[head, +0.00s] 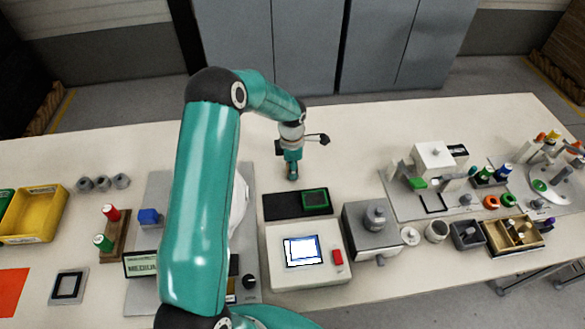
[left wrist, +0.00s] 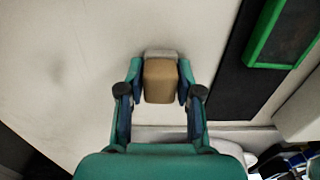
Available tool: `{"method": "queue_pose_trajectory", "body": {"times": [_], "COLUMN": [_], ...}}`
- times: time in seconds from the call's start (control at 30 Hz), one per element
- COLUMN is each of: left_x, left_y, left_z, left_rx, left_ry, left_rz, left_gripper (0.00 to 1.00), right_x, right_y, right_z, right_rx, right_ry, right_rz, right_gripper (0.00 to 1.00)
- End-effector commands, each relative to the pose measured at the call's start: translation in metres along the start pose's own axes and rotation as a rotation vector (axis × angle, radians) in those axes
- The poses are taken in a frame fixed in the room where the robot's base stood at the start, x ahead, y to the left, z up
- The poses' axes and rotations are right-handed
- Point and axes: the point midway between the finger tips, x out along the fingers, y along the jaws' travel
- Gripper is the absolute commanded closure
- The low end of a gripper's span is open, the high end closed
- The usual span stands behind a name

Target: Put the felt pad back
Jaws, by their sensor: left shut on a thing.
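My left gripper (head: 292,174) is over the pale table behind the black board. In the left wrist view the gripper (left wrist: 160,95) is shut on a tan block with a pale grey far end (left wrist: 161,82), which looks like the felt pad. The block sits between both fingers. In the head view the gripper hides most of it, and I cannot tell whether it touches the table. The black board (head: 282,207) carries a green-rimmed frame (head: 315,199) on its right part. The green rim (left wrist: 262,35) also shows in the left wrist view. My right gripper is not in view.
A white box with a lit screen (head: 302,250) stands in front of the board. A grey machine (head: 372,233) stands to its right. A yellow bin (head: 38,213) is at far left. The table behind and left of the gripper is clear.

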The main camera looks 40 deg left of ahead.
Motion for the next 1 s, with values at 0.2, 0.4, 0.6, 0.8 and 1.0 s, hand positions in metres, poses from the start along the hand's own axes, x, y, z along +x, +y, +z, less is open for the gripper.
{"method": "queue_pose_trajectory", "body": {"times": [0.2, 0.4, 0.6, 0.8, 1.0], "left_x": [0.002, 0.001, -0.002, -0.028, -0.07], "left_y": [0.0, 0.0, 0.0, 0.001, 0.001], "left_z": [0.001, 0.001, 0.001, 0.001, 0.001], "left_rx": [0.001, 0.001, 0.001, 0.0, 0.002], "left_ry": [0.0, 0.0, 0.0, -0.002, -0.002], "left_rz": [0.0, 0.0, 0.0, 0.003, 0.003], "left_gripper": [0.42, 0.41, 0.41, 0.41, 0.41], "right_x": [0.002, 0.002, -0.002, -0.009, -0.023], "right_y": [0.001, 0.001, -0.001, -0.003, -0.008], "right_z": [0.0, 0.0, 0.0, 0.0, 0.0], "right_rx": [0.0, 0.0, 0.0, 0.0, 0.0], "right_ry": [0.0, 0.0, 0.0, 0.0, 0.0], "right_rz": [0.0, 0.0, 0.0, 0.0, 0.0], "right_gripper": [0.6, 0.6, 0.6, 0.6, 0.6]}}
